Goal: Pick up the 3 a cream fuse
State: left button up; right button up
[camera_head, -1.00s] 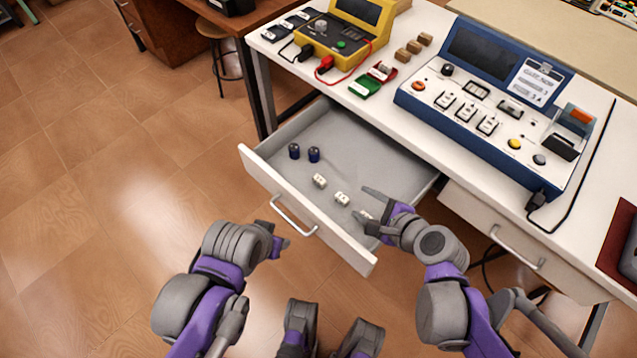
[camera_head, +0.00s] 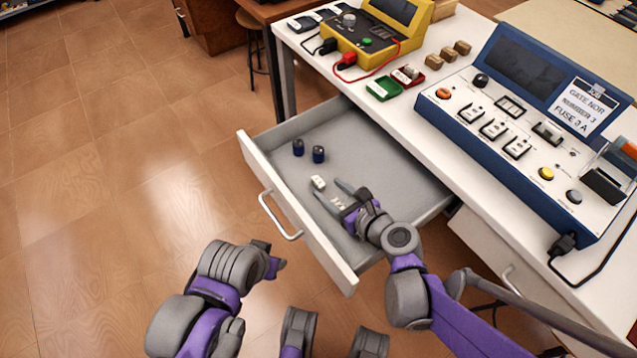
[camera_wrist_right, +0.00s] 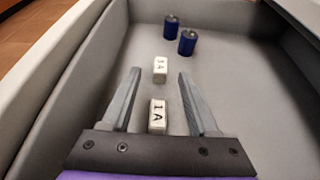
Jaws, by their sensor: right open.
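A cream fuse (camera_head: 318,182) lies in the open drawer, just beyond my right gripper's fingertips; in the wrist view the same fuse (camera_wrist_right: 160,70) has a small mark that seems to read 3 A. A second cream fuse (camera_wrist_right: 157,115), marked 1 A, lies nearer, between the fingers; it also shows in the head view (camera_head: 337,203). My right gripper (camera_head: 329,190) is open and low over the drawer, its fingers on either side of the near fuse. My left gripper (camera_head: 274,260) is outside the drawer front; its jaw opening is unclear.
Two dark blue cylinders (camera_head: 298,147) (camera_head: 318,154) stand farther back in the grey drawer (camera_head: 375,140). The drawer front (camera_head: 290,205) and side walls bound the space. On the white table are a yellow tester (camera_head: 378,38) and a blue console (camera_head: 530,120) reading FUSE 3 A.

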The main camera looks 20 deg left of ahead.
aim_at(319, 181)
jog(key=b+x, duration=0.1)
jog(key=x, duration=0.3)
jog(key=shift+w+a+f, duration=0.15)
jog(key=shift+w+a, duration=0.05)
jog(key=shift+c, duration=0.3)
grip_shut()
